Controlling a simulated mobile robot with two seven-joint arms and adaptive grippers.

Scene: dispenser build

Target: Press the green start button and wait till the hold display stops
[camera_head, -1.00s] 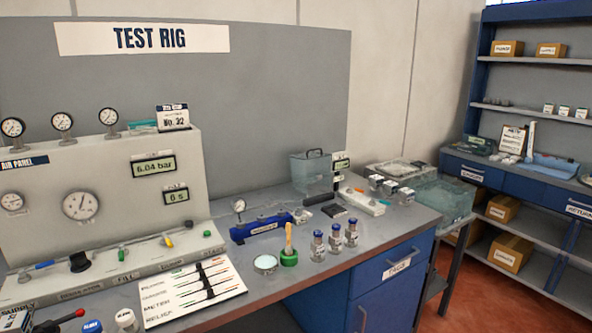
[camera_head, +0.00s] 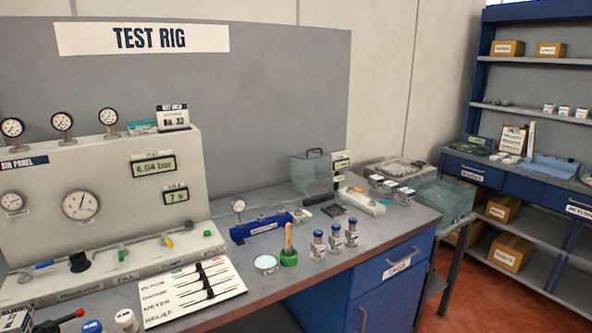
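The air panel (camera_head: 40,245) stands at the left of the bench in the head view. A small green button (camera_head: 207,233) sits at the right end of its lower ledge, with nothing touching it. The hold display (camera_head: 176,195) is a small screen on the panel's face and reads 7 s. The pressure display (camera_head: 153,167) above it reads 6.04 bar. Neither of my grippers is in view.
Along the ledge are a black knob (camera_head: 79,262) and several small valve levers. A white lever board (camera_head: 195,290) lies in front. A blue clamp fixture (camera_head: 262,227), a green pot (camera_head: 289,257) and several blue-capped bottles stand to the right.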

